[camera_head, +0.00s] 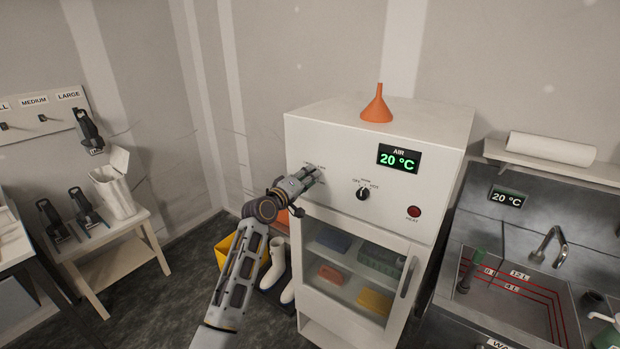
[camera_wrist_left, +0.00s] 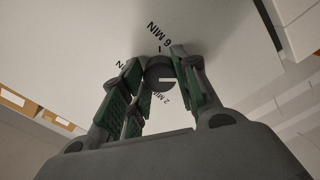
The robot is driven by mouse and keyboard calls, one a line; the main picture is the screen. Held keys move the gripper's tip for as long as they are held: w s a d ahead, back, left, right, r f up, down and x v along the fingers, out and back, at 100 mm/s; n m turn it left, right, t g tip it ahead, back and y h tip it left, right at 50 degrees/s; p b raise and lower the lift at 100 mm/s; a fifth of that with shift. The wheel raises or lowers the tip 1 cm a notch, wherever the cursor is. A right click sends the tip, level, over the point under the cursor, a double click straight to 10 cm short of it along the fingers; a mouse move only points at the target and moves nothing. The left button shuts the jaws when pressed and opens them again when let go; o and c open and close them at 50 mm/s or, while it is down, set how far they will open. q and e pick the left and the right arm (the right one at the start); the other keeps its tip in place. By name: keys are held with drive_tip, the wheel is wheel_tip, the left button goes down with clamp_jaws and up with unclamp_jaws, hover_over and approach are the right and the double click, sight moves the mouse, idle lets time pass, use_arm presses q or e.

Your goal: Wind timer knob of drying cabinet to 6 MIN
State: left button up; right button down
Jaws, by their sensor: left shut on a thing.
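The white drying cabinet (camera_head: 340,140) stands in the middle of the head view. My left gripper (camera_head: 309,178) is at the left part of its front panel and hides the timer knob there. In the left wrist view the dark round timer knob (camera_wrist_left: 160,72) sits between the green-padded fingers of my left gripper (camera_wrist_left: 158,90), which is shut on it. A white mark on the knob points to the right in that view. My right gripper is not in view.
A second dial (camera_head: 362,193), a red button (camera_head: 414,212) and a 20 °C display (camera_head: 399,158) are on the panel. An orange funnel (camera_head: 377,106) stands on top. The glass door (camera_head: 350,262) below is closed. A sink (camera_head: 515,290) is at right.

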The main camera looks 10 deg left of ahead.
use_arm(q)
drive_tip(key=m, duration=3.2)
drive_tip(key=shift+f, duration=0.1)
drive_tip(key=o, duration=1)
drive_tip(key=shift+o, duration=0.2)
